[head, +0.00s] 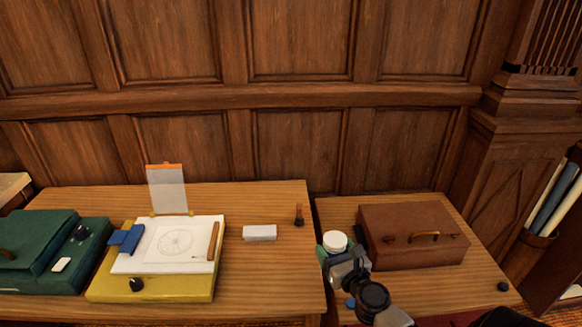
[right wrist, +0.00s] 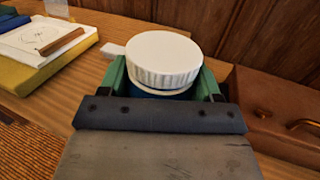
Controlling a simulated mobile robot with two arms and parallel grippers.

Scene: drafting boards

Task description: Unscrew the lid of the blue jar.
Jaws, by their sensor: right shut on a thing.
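The blue jar with its white ribbed lid (head: 335,241) stands upright at the left side of the right-hand table in the head view. The lid (right wrist: 164,60) sits on the jar in the right wrist view, with a strip of the blue body (right wrist: 160,95) showing under a white rim. My right gripper (head: 332,258) is shut on the jar, with one green finger on each side below the lid. Most of the jar body is hidden by the gripper. My left gripper is not in view.
A brown case (head: 413,236) stands close right of the jar. A yellow drawing board (head: 190,288), a white block (head: 260,233), and a green case (head: 45,248) are on the left table. A gap separates the tables.

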